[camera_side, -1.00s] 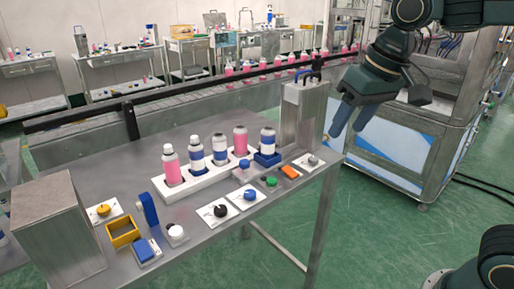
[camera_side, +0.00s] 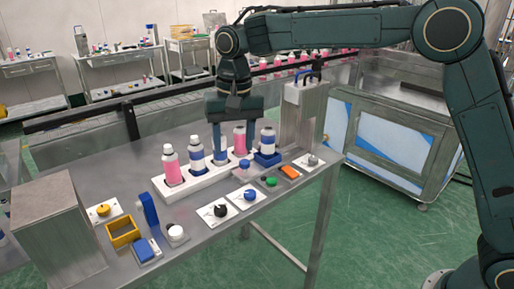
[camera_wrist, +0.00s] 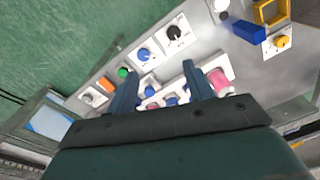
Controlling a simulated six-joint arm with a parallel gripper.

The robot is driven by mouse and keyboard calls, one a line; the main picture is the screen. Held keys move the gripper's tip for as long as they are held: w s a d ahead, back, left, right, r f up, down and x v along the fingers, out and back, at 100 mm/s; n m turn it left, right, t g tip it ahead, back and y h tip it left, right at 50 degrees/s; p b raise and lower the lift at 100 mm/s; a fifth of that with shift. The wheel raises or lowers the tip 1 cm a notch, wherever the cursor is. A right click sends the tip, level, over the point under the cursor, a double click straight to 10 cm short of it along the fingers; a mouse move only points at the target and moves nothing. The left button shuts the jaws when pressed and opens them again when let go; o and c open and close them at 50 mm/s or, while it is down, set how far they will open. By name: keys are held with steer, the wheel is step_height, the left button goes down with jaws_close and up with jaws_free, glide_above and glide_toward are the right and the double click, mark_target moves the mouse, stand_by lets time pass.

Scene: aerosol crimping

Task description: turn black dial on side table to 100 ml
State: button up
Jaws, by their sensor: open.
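The black dial (camera_side: 220,210) sits on a white square plate near the front edge of the side table (camera_side: 215,240). It also shows in the wrist view (camera_wrist: 174,33), on its white plate at the upper middle. The marks on the plate are too small to read. My gripper (camera_side: 233,150) is open, pointing down above the row of bottles, behind and above the dial. Its two blue fingers are apart and hold nothing visible. In the wrist view my gripper (camera_wrist: 157,78) has its fingers below the dial, not touching it.
A blue dial (camera_side: 250,195) is right of the black one, and a yellow dial (camera_side: 103,210) is far left. Bottles stand in a white rack (camera_side: 205,183) under my gripper. A green button (camera_side: 271,181), a white knob (camera_side: 176,232) and a metal box (camera_side: 55,230) are also here.

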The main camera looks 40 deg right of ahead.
mark_target(220, 208)
steer(key=shift+m+g, duration=0.3)
steer(key=w+a+f, duration=0.1)
steer(key=a+f, duration=0.1)
steer(key=w+a+f, duration=0.1)
steer(key=f, duration=0.1)
steer(key=shift+w+a, duration=0.2)
steer(key=shift+w, duration=0.1)
steer(key=shift+f, duration=0.1)
step_height(220, 208, down, 14)
steer(key=shift+r, duration=0.2)
steer(key=c, duration=1)
